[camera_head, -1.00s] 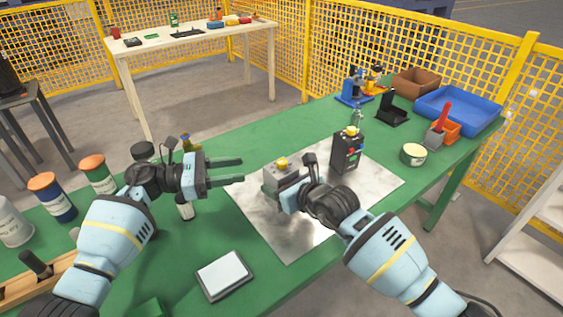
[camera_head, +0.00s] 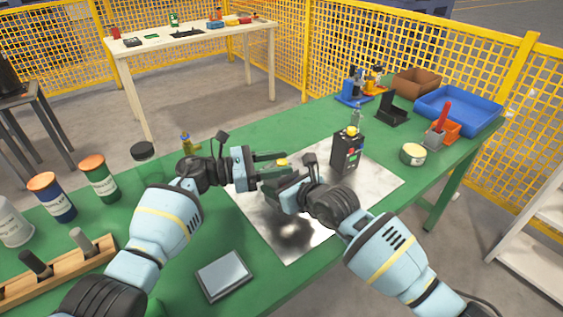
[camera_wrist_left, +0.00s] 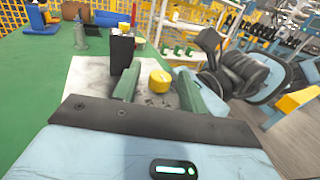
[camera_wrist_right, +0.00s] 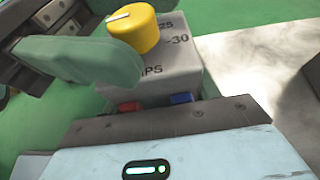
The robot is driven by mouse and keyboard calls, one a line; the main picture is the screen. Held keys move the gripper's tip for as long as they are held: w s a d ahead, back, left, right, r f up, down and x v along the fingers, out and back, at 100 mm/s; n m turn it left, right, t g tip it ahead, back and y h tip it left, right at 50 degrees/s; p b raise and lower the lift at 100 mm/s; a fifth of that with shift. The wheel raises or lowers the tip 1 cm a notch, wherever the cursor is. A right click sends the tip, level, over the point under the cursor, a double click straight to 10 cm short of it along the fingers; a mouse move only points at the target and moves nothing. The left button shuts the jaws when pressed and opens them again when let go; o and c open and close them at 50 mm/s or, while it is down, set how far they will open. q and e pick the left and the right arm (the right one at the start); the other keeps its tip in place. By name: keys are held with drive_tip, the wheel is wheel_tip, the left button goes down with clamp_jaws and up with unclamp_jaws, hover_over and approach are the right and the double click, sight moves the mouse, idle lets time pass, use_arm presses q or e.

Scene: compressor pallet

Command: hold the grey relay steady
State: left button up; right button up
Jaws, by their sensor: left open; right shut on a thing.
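The grey relay (camera_wrist_right: 172,65), a small grey box with a yellow knob (camera_wrist_right: 133,30) on top, is held in my right gripper (camera_head: 284,195) above the metal sheet. My left gripper (camera_head: 278,168) is open and reaches in from the left at the relay. In the left wrist view its two green fingers stand either side of the yellow knob (camera_wrist_left: 160,78). I cannot tell whether they touch the relay.
A black box with a yellow knob (camera_head: 347,153) stands on the metal sheet (camera_head: 295,236) behind the grippers. A flat grey-framed pad (camera_head: 224,275) lies at the front. Several jars stand left, near a wooden tool rack (camera_head: 60,272). A blue tray (camera_head: 459,110) is at the far right.

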use_arm(q)
drive_tip(key=shift+w+d, duration=0.1)
drive_tip(key=shift+d, duration=0.45)
clamp_jaws()
drive_tip(key=shift+m+g, duration=0.8)
drive_tip(key=shift+g, duration=0.4)
unclamp_jaws()
